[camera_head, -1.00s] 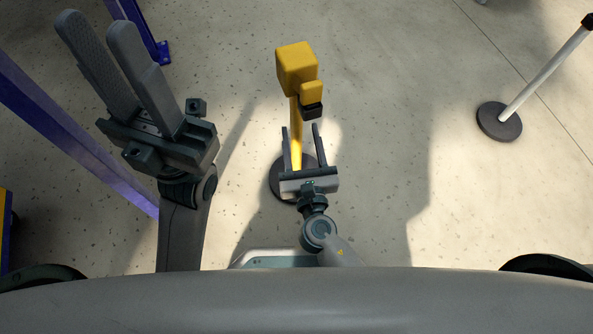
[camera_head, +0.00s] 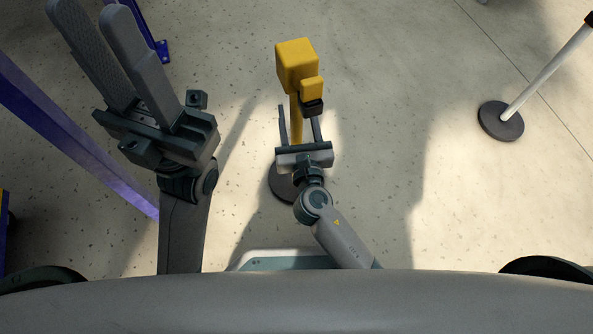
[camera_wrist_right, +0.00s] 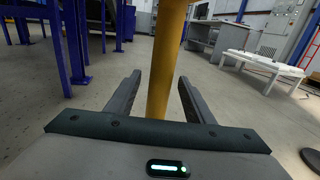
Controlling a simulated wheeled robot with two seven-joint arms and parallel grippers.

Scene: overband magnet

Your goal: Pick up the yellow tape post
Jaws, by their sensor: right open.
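The yellow tape post (camera_head: 297,66) stands upright on a dark round base (camera_head: 281,180), with a boxy yellow head on top. My right gripper (camera_head: 299,115) is open, its fingers on either side of the post's shaft below the head. In the right wrist view, the yellow shaft (camera_wrist_right: 166,60) rises between the two open fingers (camera_wrist_right: 160,76), with a gap visible beside it. The gripper hides part of the shaft and base in the head view. My left gripper (camera_head: 103,30) is raised at the left, empty, its fingers apart, far from the post.
A white post with a dark round base (camera_head: 501,121) stands at the right. A blue-purple beam (camera_head: 75,135) runs along the left. Benches (camera_wrist_right: 226,45) and a white table (camera_wrist_right: 268,66) show in the right wrist view. The floor right of the yellow post is clear.

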